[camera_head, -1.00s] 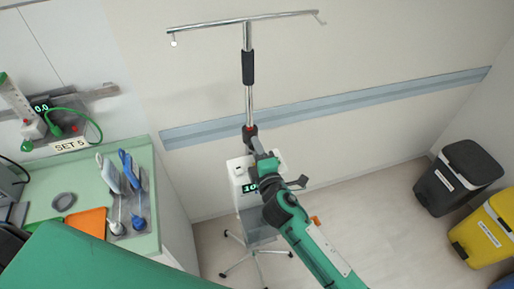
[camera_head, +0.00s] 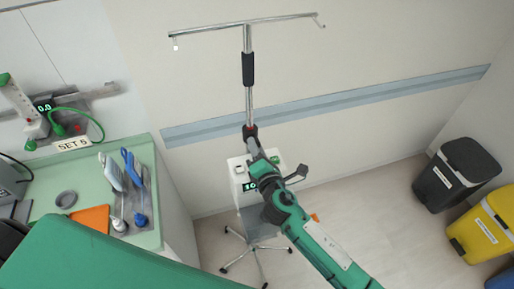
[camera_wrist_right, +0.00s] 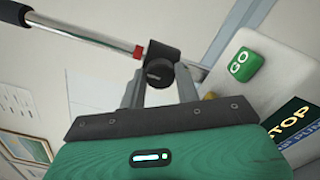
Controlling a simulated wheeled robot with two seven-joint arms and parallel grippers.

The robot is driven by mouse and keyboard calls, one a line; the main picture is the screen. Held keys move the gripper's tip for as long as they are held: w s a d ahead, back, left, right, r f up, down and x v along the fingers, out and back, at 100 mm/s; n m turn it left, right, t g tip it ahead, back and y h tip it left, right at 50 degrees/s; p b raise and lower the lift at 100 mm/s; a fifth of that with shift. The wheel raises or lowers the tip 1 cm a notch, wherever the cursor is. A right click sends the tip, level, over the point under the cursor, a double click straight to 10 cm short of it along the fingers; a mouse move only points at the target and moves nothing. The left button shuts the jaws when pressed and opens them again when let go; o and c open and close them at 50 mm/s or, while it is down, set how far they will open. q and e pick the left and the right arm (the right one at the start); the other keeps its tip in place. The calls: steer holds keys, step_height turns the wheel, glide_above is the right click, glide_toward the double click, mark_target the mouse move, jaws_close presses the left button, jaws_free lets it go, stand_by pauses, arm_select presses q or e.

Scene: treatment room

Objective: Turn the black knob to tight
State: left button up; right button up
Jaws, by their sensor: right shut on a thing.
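The black knob (camera_wrist_right: 158,73) sits on a black clamp of the IV pole, just beside a red ring. In the right wrist view it is between the two grey fingers of my right gripper (camera_wrist_right: 158,84), which is shut on it. In the head view the black clamp (camera_head: 249,131) shows on the silver pole (camera_head: 250,104), and my right gripper (camera_head: 254,145) reaches it from below. The knob itself is mostly hidden there by my gripper and arm. I cannot read any tight marking. My left gripper is not in view.
A white pump (camera_head: 238,171) with a lit display is on the stand below the clamp; its green GO button (camera_wrist_right: 241,65) is close to my gripper. A green-topped counter (camera_head: 90,163) with tools is at left. Bins (camera_head: 455,175) stand at right.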

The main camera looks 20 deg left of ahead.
steer(key=shift+f, duration=0.15)
steer(key=o, duration=1)
steer(key=shift+b+v, duration=2.25)
steer(key=shift+v, duration=4.7)
